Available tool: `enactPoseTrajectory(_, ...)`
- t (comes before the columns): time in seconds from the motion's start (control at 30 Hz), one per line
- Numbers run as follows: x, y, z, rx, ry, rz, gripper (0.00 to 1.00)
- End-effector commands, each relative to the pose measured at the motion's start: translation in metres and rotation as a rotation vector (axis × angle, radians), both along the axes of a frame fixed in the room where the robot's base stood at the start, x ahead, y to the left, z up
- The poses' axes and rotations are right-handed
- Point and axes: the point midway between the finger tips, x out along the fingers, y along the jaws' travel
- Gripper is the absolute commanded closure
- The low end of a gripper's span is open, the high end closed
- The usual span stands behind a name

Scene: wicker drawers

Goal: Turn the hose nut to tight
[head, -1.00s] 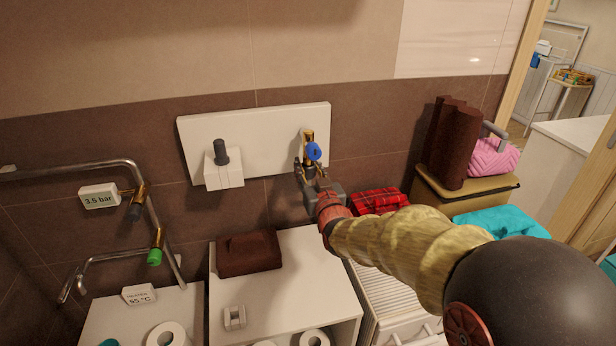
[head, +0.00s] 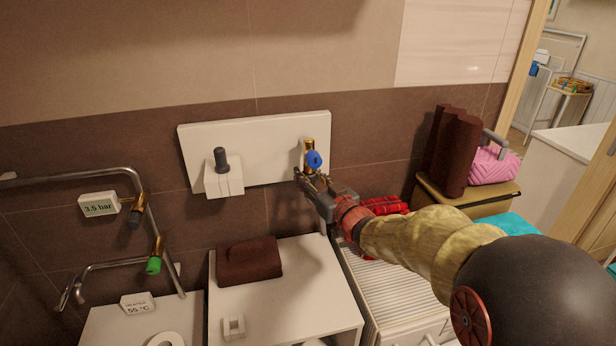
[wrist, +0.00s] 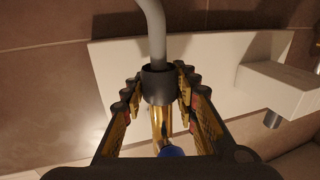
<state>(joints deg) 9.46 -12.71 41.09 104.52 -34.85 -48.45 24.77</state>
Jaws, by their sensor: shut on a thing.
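The hose nut (wrist: 159,84) is a dark grey collar in the wrist view, where a grey hose (wrist: 153,30) meets a brass fitting (wrist: 161,124). My gripper (wrist: 158,86) has a ridged finger on each side of the nut and is shut on it. A blue valve handle (wrist: 171,152) shows at the lower edge there. In the head view, the brass valve (head: 309,146) and its blue handle (head: 314,160) are on a white wall panel (head: 270,135). My gripper (head: 304,178) is just below the handle there; its fingers hide the nut in that view.
A white block with a dark knob (head: 225,179) is left of the valve on the panel.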

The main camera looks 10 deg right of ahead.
Motion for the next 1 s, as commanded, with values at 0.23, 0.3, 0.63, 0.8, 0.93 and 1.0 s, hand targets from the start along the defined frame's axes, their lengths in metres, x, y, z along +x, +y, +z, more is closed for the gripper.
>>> enactPoseTrajectory(0.23,0.000,0.000,0.002,0.000,-0.004,0.000,0.67)
enactPoseTrajectory(0.3,0.000,0.000,0.002,0.000,-0.003,0.000,0.63)
enactPoseTrajectory(0.63,0.000,0.000,0.001,0.001,-0.002,0.000,0.51)
enactPoseTrajectory(0.8,0.000,0.000,0.001,0.001,-0.002,-0.001,0.51)
enactPoseTrajectory(0.93,-0.009,-0.003,0.002,0.001,-0.003,-0.001,0.51)
enactPoseTrajectory(1.0,-0.018,-0.006,0.002,0.000,-0.002,-0.002,0.51)
